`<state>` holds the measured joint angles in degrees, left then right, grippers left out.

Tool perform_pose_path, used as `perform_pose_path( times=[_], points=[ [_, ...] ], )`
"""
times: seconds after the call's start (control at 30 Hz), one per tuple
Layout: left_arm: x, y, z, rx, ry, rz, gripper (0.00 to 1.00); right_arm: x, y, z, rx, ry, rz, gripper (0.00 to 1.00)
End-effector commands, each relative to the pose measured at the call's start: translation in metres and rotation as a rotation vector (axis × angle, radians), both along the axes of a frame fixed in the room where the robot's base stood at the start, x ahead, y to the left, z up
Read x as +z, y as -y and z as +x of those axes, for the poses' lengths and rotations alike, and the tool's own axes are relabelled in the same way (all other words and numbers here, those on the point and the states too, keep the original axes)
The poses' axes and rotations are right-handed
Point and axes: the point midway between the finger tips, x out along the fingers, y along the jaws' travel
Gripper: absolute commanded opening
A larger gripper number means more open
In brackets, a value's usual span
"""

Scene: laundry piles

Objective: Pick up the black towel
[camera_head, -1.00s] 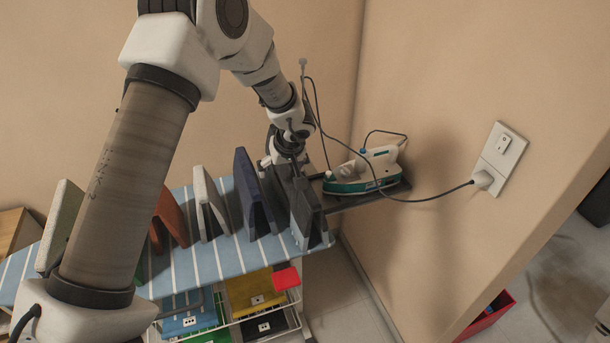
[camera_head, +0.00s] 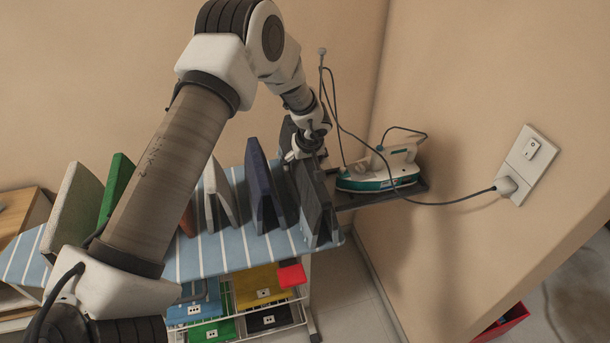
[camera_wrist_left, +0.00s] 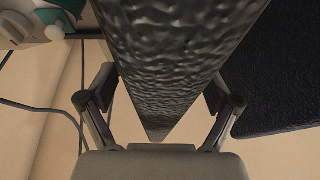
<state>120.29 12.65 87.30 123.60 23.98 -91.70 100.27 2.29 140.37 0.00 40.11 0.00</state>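The black towel (camera_head: 318,212) stands folded like a tent at the right end of the blue striped ironing board (camera_head: 228,259). My left gripper (camera_head: 308,150) is at the towel's upper, far part in the head view, and its fingertips are partly hidden there. In the left wrist view the gripper (camera_wrist_left: 160,95) has its two fingers spread, one on each side of a dark, textured towel panel (camera_wrist_left: 165,60). Narrow gaps seem to show beside the panel; firm contact is not visible. Another dark panel (camera_wrist_left: 285,75) shows at right. My right gripper is not in view.
A dark navy towel (camera_head: 262,190) stands close left, then a light grey one (camera_head: 218,195). An iron (camera_head: 378,172) with its cord sits on a stand at right, near the wall outlet (camera_head: 527,165). A rack with folded cloths (camera_head: 258,288) is below.

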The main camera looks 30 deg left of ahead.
Motion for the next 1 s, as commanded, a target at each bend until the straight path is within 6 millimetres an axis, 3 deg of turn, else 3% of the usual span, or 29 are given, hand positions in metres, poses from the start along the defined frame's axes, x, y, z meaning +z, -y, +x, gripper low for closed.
perform_pose_path(
  times=[0.03,0.2,0.57,0.87,1.0],
  points=[
    [0.000,0.000,0.000,0.000,0.000,0.000,0.64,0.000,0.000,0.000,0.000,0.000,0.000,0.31],
    [0.000,0.000,0.000,-0.001,-0.001,0.001,0.05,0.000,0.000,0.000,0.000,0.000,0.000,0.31],
    [0.003,0.000,0.000,-0.001,0.000,0.000,0.04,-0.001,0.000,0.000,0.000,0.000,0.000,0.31],
    [0.034,0.000,0.001,0.001,0.005,0.001,0.04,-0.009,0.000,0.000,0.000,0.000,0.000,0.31],
    [0.035,0.020,-0.017,-0.005,-0.001,0.002,0.04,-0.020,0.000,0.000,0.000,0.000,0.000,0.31]
  ],
)
